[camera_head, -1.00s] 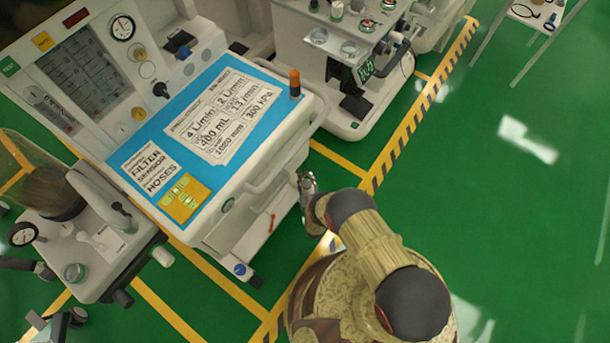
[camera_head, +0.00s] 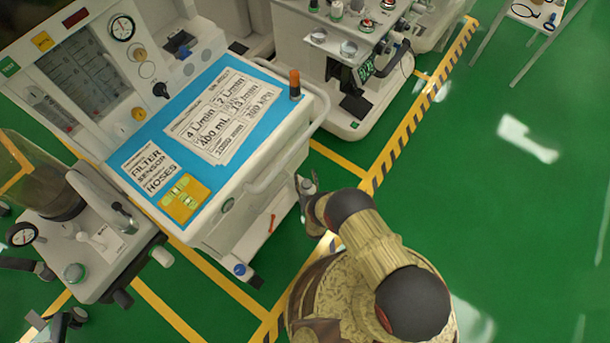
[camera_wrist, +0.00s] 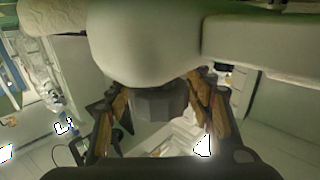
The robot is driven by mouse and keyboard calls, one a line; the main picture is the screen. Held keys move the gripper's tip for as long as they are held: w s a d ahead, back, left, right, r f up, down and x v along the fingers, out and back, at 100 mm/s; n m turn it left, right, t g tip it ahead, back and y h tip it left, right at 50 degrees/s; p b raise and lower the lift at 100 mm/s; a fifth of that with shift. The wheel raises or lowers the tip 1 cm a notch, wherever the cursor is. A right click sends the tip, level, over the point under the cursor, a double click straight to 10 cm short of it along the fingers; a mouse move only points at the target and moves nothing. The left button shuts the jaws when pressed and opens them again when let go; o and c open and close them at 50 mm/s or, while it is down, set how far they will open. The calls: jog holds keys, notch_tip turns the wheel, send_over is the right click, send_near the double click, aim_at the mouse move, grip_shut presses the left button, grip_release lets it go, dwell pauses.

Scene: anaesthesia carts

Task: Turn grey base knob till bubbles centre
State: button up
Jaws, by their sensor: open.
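The dark grey knob (camera_wrist: 160,103) shows in the wrist view, just below a large pale rounded part. My gripper (camera_wrist: 158,118) is open, with one brown-padded finger on each side of the knob; I cannot tell whether either touches it. In the head view my gripper (camera_head: 306,186) is at the right side of the anaesthesia cart (camera_head: 262,222), low near its front, and the knob cannot be made out there. The yellow level plate (camera_head: 184,198) with green vials lies on the cart's blue top. Its bubbles are too small to read.
A cart handle (camera_head: 272,177) runs along the front close to my gripper. An orange-topped post (camera_head: 295,84) stands at the top's right corner. Another cart (camera_head: 345,55) stands behind. Green floor (camera_head: 480,190) to the right is open.

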aim_at(307, 188)
jog(key=s, duration=0.7)
jog(key=shift+d, duration=0.4)
